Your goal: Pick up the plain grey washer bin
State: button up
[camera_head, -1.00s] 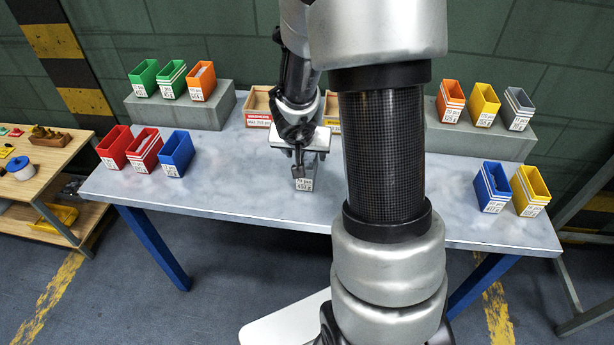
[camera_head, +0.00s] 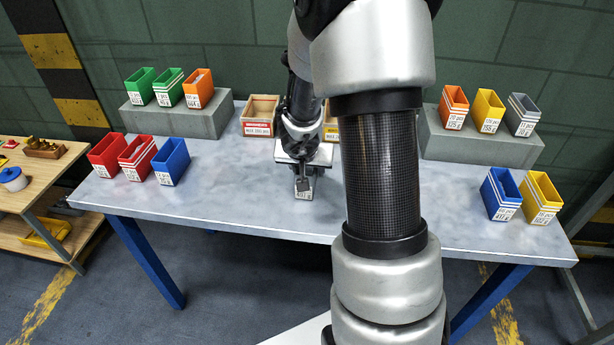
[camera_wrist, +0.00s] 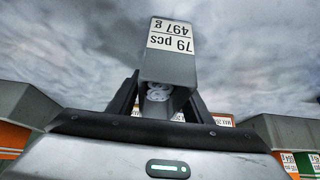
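The plain grey washer bin (camera_head: 304,193) stands near the middle of the table, mostly hidden by my gripper (camera_head: 303,173) over it. In the wrist view the bin (camera_wrist: 168,67) shows a white label reading 79 pcs, 497 g, upside down. Pale ring-shaped washers show in its opening. The two dark fingers of my gripper (camera_wrist: 165,95) lie along opposite sides of the bin, and no clear gap shows between them and its walls. The bin seems to rest on the table; its underside is hidden.
A grey bin with white stripes (camera_head: 522,115) stands on the right riser (camera_head: 480,146) beside yellow and orange bins. Red and blue bins stand at left, blue and yellow at right. Wooden trays (camera_head: 260,115) stand behind my gripper. Free tabletop (camera_head: 235,185) lies left of it.

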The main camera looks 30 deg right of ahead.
grip_shut()
jog(key=shift+r, duration=0.15)
notch_tip(320, 180, up, 10)
jog(key=p, duration=0.9)
jog(key=shift+p, duration=0.4)
